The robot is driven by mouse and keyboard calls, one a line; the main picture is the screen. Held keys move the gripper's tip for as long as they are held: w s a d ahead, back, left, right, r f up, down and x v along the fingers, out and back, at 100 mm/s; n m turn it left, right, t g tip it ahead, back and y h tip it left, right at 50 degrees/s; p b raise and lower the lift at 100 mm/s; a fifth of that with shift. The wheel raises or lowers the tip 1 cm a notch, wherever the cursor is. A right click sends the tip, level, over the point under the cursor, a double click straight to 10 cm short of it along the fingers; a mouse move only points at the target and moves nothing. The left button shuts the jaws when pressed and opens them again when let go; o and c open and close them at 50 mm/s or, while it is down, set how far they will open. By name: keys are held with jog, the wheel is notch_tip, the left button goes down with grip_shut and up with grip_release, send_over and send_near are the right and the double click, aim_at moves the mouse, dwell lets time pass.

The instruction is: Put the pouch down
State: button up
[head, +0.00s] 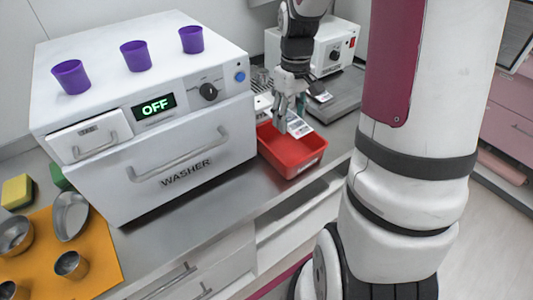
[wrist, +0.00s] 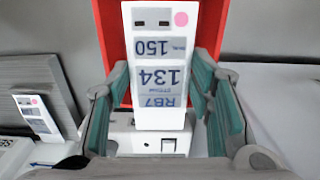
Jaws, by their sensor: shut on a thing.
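My gripper (head: 290,112) is shut on a white pouch (head: 299,127) with printed labels. It holds the pouch over the back part of a red tray (head: 293,170). In the wrist view the pouch (wrist: 160,60) shows between my two teal-padded fingers, with "RB7", "134", "150" and a pink dot on it. The red tray (wrist: 112,35) shows behind it. I cannot tell whether the pouch touches the tray floor.
A white washer (head: 180,165), its display reading OFF, stands left of the tray with several purple cups on top. A white device (head: 335,50) stands behind. Another labelled pouch (wrist: 38,118) lies on a grey plate (wrist: 65,80). Bare counter (head: 215,195) runs in front of the washer.

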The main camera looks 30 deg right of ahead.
aim_at(288, 154)
jog(key=shift+s+a+f, duration=0.1)
jog(key=shift+s+f, duration=0.15)
jog(key=shift+f, duration=0.2)
notch_tip(288, 154, down, 9)
jog(key=shift+f, duration=0.2)
jog(key=shift+b, duration=0.3)
jog(key=o, duration=1)
jog(key=shift+f, duration=0.15)
